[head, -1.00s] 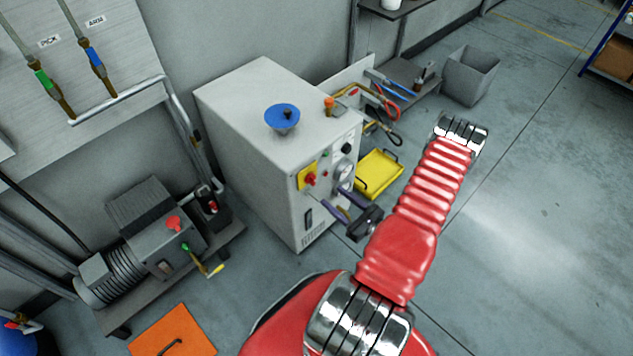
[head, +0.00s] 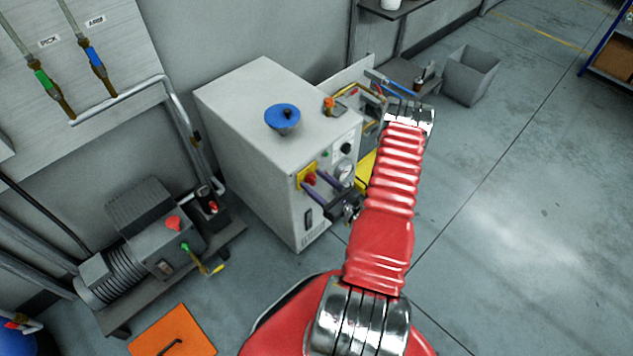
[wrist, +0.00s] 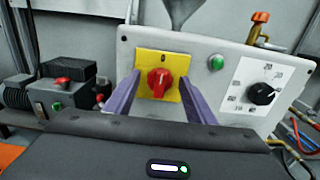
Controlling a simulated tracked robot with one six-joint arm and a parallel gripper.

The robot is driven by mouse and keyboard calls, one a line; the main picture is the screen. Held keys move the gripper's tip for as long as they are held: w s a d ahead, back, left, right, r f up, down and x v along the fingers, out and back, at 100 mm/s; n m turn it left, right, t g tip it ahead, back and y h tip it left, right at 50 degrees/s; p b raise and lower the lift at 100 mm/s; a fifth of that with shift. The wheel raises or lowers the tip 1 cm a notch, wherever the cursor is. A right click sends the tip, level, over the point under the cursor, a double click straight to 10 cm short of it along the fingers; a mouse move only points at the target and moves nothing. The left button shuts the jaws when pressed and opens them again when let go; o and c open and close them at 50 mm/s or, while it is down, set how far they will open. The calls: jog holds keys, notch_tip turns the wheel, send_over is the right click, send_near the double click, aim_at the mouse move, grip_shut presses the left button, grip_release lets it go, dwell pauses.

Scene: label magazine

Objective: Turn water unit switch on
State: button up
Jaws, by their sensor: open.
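The water unit is a grey cabinet (head: 250,140). Its red rotary switch (wrist: 160,82) sits on a yellow plate (wrist: 158,61) marked 0 at the top, and the knob's pale pointer mark is toward the top. In the head view the red knob (head: 310,178) shows on the front face near the top. My gripper (wrist: 153,85) is open, with its purple fingers on either side of the knob in the wrist view. In the head view my gripper (head: 318,180) is in front of the panel, close to the switch. I cannot tell whether the fingers touch it.
A green button (wrist: 216,62) and a black dial (wrist: 262,93) are right of the switch. A blue funnel (head: 282,118) stands on the cabinet. A pump (head: 150,235) stands at left, an orange mat (head: 172,330) lies in front. Open floor (head: 520,220) is at right.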

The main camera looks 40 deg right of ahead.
jog(key=shift+c, duration=0.6)
jog(key=c, duration=0.9)
jog(key=shift+d, duration=0.1)
